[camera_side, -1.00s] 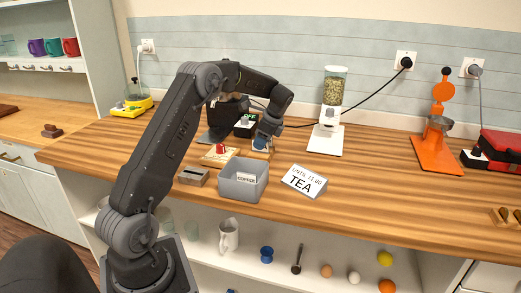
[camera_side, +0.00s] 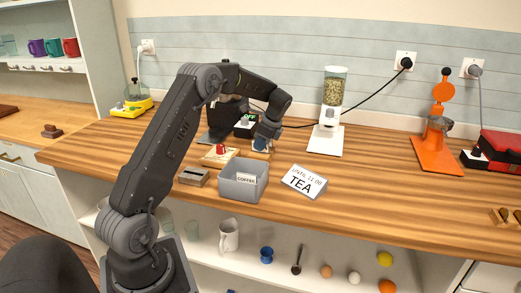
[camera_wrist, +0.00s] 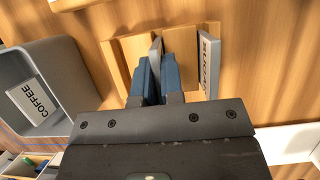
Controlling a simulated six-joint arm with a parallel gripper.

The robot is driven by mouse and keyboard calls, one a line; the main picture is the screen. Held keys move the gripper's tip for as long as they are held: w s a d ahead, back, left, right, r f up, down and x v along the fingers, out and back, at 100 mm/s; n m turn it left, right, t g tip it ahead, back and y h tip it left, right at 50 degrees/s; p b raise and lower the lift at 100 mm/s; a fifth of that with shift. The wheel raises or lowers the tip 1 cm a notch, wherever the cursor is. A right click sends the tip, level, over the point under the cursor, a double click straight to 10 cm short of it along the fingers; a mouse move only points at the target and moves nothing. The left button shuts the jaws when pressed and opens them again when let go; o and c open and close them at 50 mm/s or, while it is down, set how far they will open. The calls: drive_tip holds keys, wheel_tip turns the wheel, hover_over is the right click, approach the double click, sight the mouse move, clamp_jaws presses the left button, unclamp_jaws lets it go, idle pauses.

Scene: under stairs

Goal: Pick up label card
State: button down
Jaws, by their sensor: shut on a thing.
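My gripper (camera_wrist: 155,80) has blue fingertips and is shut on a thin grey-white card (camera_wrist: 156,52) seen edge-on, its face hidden. The card stands over a slotted wooden rack (camera_wrist: 122,48); I cannot tell whether it is clear of the slot. A white card reading SUGAR (camera_wrist: 208,62) stands at the rack's right side, just apart from the fingers. A COFFEE card (camera_wrist: 36,102) lies in the grey bin (camera_wrist: 62,58); it also shows in the side view (camera_side: 246,178). There my gripper (camera_side: 261,147) is low over the counter behind the bin, its card hidden.
A sign reading "Until 11:00 TEA" (camera_side: 303,182) stands right of the bin. A wooden block with a red piece (camera_side: 220,153) is close by. A white dispenser (camera_side: 326,135) stands behind right.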

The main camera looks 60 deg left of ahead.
drive_tip(key=shift+r, duration=0.55)
drive_tip(key=r, duration=0.3)
drive_tip(key=shift+s+a+r, duration=0.2)
drive_tip(key=shift+s+r, duration=0.15)
drive_tip(key=s+a+r, duration=0.4)
drive_tip(key=s+r, duration=0.2)
drive_tip(key=s, duration=0.4)
drive_tip(key=shift+a+r, duration=0.15)
drive_tip(key=shift+a, duration=0.15)
drive_tip(key=c, duration=1.8)
unclamp_jaws()
drive_tip(key=shift+w, duration=0.1)
clamp_jaws()
